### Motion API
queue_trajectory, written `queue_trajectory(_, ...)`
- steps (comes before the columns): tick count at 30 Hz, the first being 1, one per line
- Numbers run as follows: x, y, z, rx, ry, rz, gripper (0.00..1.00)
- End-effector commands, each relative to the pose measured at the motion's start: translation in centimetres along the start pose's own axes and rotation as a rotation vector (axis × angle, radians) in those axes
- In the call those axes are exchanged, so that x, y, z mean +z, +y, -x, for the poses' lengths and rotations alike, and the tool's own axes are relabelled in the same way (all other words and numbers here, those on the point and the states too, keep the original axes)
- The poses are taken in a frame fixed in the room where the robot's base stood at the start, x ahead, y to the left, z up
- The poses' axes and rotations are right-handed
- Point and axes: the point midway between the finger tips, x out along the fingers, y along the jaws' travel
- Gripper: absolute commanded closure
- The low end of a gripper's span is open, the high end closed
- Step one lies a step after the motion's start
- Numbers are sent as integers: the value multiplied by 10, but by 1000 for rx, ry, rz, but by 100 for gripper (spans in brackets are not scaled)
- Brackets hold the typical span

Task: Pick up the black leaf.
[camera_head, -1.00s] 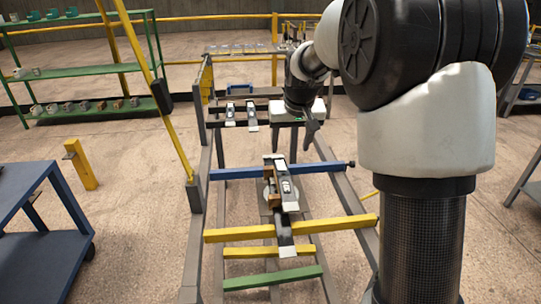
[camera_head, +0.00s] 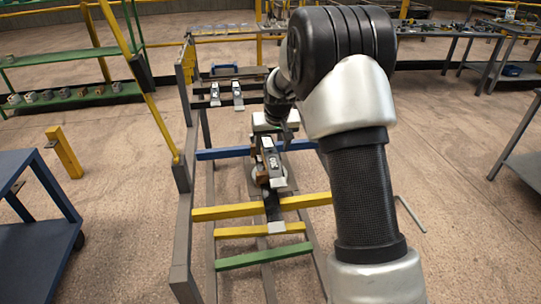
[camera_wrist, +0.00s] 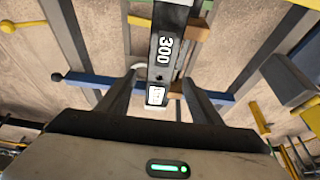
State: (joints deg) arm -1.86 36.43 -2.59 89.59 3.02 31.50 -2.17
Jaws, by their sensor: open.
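The black leaf (camera_head: 272,163) is a dark bar with pale metal ends and a white marking, lying lengthwise on the stand in the middle of the rack. In the wrist view the leaf (camera_wrist: 164,52) shows the number 300 and a white label at its near end. My gripper (camera_wrist: 159,82) is open, its two fingers apart on either side of the leaf's near end in the picture. I cannot tell how far above the leaf they are. In the head view my gripper (camera_head: 285,128) is at the leaf's far end, partly hidden by my arm.
Brown blocks (camera_head: 260,172) sit beside the leaf. Blue (camera_head: 222,153), yellow (camera_head: 240,210) and green (camera_head: 263,256) bars cross the rack. Two similar dark pieces (camera_head: 238,94) lie on the back rail. A yellow post (camera_head: 152,100) leans at the left, near a blue cart (camera_head: 22,235).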

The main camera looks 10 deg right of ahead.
Motion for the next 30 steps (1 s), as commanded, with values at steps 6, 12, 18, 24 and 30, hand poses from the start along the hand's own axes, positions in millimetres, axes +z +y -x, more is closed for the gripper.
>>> queue_trajectory(6,1,0,-32,0,-2,1,41)
queue_trajectory(12,0,0,-35,0,0,0,41)
queue_trajectory(18,0,0,-35,0,0,0,59)
queue_trajectory(24,0,0,-35,1,-1,0,89)
queue_trajectory(30,-2,2,-33,2,5,-1,89)
